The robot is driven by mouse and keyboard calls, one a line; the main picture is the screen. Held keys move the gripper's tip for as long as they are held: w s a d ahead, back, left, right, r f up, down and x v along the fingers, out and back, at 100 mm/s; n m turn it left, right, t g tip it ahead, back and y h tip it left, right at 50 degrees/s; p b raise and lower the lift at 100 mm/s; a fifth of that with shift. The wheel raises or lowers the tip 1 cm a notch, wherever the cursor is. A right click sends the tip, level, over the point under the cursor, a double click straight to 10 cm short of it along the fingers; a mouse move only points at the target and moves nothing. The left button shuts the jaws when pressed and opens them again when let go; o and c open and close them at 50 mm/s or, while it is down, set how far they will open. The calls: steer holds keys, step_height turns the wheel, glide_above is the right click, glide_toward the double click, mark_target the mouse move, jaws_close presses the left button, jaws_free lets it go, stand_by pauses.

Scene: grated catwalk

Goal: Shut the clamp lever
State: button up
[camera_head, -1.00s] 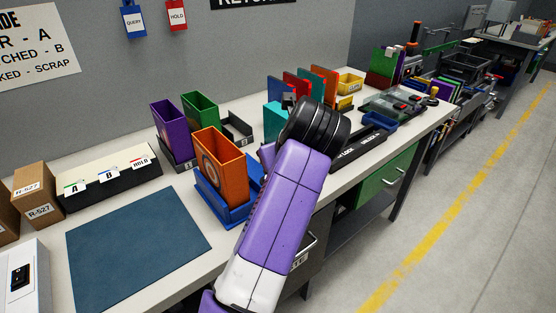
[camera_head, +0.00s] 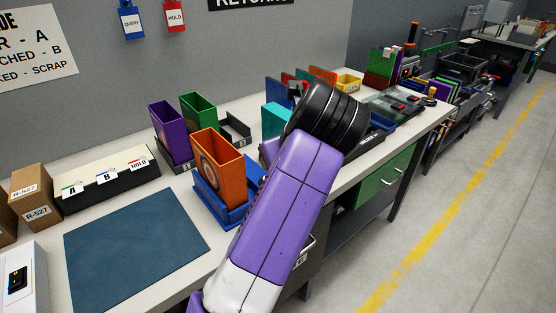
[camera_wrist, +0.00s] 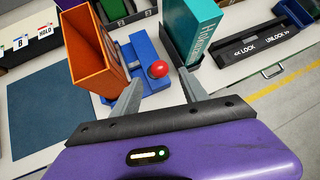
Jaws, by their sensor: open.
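In the wrist view, a red ball knob (camera_wrist: 158,69) sits on a blue fixture (camera_wrist: 148,48), which I take for the clamp and its lever. My gripper (camera_wrist: 160,77) is open, with one grey finger on each side of the knob in the picture. I cannot tell whether the fingers are level with the knob or touching it. An orange bin (camera_wrist: 88,50) stands against the left of the fixture. In the head view, the orange bin (camera_head: 216,165) sits in a blue holder (camera_head: 228,212). My arm hides the knob and my fingertips there.
A teal binder (camera_wrist: 193,28) stands close by my right finger. A black bar marked LOCK and UNLOCK (camera_wrist: 262,42) lies to the right. Purple (camera_head: 168,130) and green (camera_head: 199,115) bins stand behind the orange bin. The blue mat (camera_head: 135,250) is bare.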

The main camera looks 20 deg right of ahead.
steer(key=shift+v, duration=1.4)
